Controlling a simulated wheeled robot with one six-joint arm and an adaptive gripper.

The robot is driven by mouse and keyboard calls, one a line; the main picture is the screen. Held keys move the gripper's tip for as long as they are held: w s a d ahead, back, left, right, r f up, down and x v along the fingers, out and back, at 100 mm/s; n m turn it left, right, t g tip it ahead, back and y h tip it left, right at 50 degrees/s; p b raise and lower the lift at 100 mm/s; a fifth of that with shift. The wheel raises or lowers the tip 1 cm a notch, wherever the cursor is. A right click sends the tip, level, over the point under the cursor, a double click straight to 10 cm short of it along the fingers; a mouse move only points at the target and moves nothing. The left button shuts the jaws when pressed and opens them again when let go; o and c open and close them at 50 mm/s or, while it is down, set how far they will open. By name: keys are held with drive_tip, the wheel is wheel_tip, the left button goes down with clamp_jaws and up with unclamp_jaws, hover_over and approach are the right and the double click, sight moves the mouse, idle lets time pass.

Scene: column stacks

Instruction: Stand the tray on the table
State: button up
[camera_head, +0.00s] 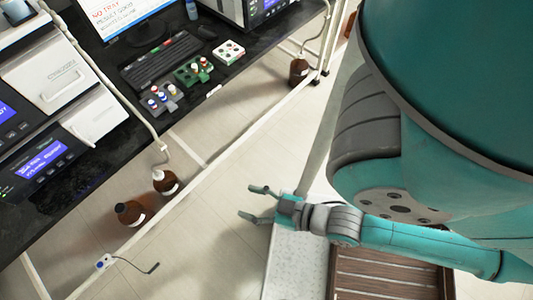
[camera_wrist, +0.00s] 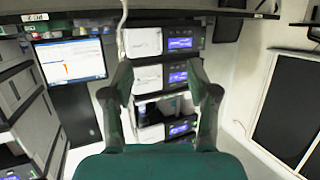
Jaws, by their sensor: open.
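Three small trays with vials stand on the black table (camera_head: 65,200): a grey tray (camera_head: 172,106), a green tray (camera_head: 186,76) and a white tray (camera_head: 229,47). The frames do not show which one the task means. My gripper (camera_head: 251,202) is open and empty, over the floor beyond the table's front edge, well apart from all three trays. In the wrist view, its two fingers (camera_wrist: 160,82) are spread, with nothing between them. No tray can be made out in the wrist view.
A keyboard (camera_head: 160,60) and monitor (camera_head: 115,15) stand behind the trays. Lab instruments (camera_head: 60,85) fill the table's left. Brown bottles (camera_head: 130,213) stand below the table's front rail. A brown slatted surface (camera_head: 385,270) lies below my arm. The wrist view faces stacked instruments (camera_wrist: 160,75).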

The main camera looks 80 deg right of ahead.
drive_tip(key=s+r, duration=0.1)
drive_tip(key=s+a+r+n+y, duration=0.1)
drive_tip(key=s+a+r+y, duration=0.1)
drive_tip(key=s, duration=0.1)
drive_tip(key=shift+a+r+n+t, duration=0.15)
drive_tip(key=shift+r+n+t, duration=0.15)
drive_tip(key=shift+r, duration=0.1)
